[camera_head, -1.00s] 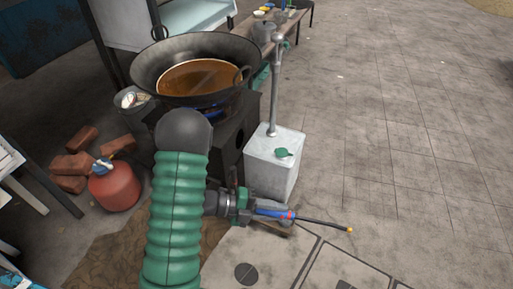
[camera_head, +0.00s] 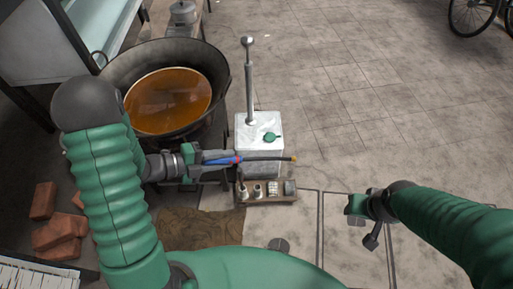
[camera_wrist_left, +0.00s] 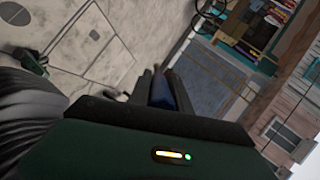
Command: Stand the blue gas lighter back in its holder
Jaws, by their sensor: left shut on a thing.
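The blue gas lighter (camera_head: 221,161) has a blue handle, a red band and a long dark rod with a yellow tip. My left gripper (camera_head: 205,158) is shut on its handle and holds it roughly level, rod pointing right. In the left wrist view the dark fingers (camera_wrist_left: 160,88) close around a blue piece of the handle. Below the lighter in the head view is a wooden rack (camera_head: 270,201) with several small cups and items; which of them is the lighter's holder I cannot tell. My right gripper (camera_head: 360,222) is away at the right, its jaws unclear.
A large wok (camera_head: 110,72) of brown liquid stands left of the white tank (camera_head: 262,150), which has a tall metal pump (camera_head: 250,85) and a green cap (camera_head: 271,137). Bricks (camera_head: 46,236) lie at lower left. Open paved floor fills the right.

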